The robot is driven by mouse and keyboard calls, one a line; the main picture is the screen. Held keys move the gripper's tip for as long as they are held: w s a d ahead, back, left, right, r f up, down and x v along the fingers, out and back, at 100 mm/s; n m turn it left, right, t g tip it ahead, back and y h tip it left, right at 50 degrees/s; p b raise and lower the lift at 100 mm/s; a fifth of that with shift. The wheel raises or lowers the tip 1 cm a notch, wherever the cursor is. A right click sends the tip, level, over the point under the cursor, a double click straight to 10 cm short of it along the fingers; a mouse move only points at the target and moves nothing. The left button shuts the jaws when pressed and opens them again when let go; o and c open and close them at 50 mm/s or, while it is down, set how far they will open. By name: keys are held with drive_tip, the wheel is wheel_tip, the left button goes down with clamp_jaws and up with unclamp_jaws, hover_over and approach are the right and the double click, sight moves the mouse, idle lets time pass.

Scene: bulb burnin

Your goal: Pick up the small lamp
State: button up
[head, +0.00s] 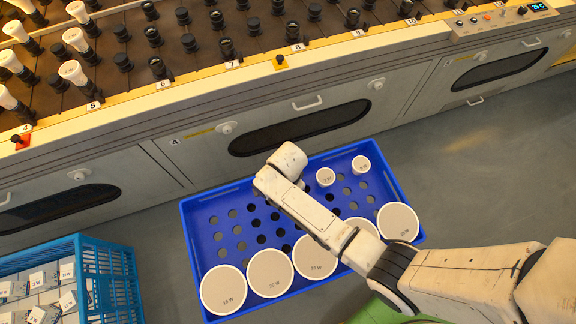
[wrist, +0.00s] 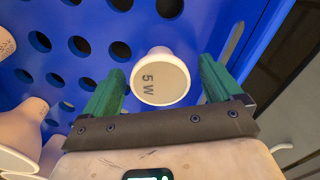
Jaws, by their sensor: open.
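In the wrist view a small white lamp (wrist: 160,77) marked 5 W stands with its round face toward the camera in the blue tray. My gripper (wrist: 160,88) is open, with its green fingers on either side of and nearer than the lamp; contact is not visible. In the head view, two small lamps, one left (head: 325,177) and one right (head: 361,163), stand at the back right of the blue tray (head: 190,222). My arm hides the gripper's fingers there, so I cannot match the 5 W lamp between views.
Several large round lamps (head: 223,289) line the tray's front. A blue crate (head: 108,262) of boxes is at lower left. The grey bench (head: 200,150) with sockets and bulbs runs behind. Grey floor (head: 470,175) is clear at right. Other lamps (wrist: 20,125) edge the wrist view's left.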

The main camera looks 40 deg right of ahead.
drive_tip(key=shift+f, duration=0.25)
drive_tip(key=shift+c, duration=0.2)
drive_tip(key=c, duration=1.1)
